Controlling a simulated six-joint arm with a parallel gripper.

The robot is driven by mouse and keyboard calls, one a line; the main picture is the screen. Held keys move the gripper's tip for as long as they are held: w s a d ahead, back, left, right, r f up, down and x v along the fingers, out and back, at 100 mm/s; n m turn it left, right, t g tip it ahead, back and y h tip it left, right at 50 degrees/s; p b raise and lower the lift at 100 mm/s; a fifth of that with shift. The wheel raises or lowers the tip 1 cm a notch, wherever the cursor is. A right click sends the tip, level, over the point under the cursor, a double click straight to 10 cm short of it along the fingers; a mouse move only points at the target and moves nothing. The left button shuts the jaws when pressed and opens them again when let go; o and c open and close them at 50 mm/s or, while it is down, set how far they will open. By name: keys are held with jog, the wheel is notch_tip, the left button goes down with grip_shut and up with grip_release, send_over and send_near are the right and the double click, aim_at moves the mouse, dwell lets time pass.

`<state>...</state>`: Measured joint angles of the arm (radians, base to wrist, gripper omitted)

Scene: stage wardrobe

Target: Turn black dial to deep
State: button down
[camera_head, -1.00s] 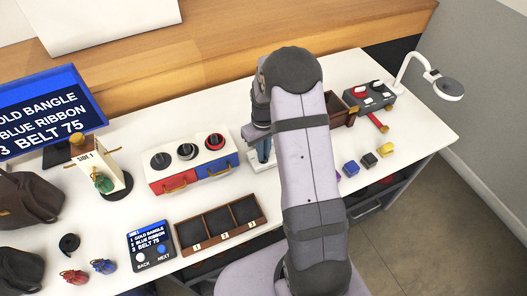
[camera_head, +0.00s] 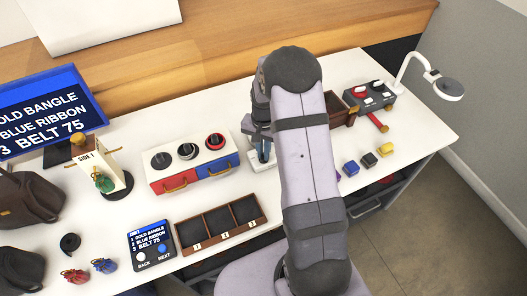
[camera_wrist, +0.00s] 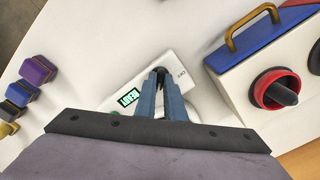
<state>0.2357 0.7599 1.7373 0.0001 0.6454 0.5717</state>
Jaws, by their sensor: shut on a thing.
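A small white unit (camera_wrist: 185,70) lies on the table and shows in the wrist view with a small dark display (camera_wrist: 129,98) lit with green-white letters that seem to start "LAVEN". A black dial (camera_wrist: 161,71) stands on this unit, largely hidden between my fingers. My gripper (camera_wrist: 160,82) has its two blue fingers closed around the black dial from above. In the head view my gripper (camera_head: 261,142) is over the white unit (camera_head: 252,163), left of my arm, which hides part of it. The dial's pointer and most markings cannot be read.
A white box (camera_head: 189,160) with red and blue drawers and several ringed dials stands close left of my gripper. Small coloured blocks (camera_head: 368,160) lie to the right. A dark three-part tray (camera_head: 222,222) is in front. A lamp (camera_head: 449,87) stands at the far right.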

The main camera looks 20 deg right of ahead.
jog(key=shift+m, duration=1.3)
jog(key=shift+w+r, duration=0.1)
jog(key=c, duration=1.8)
grip_release()
jog(key=shift+c, duration=0.2)
jog(key=shift+r+b, duration=0.8)
jog(key=shift+r, duration=2.85)
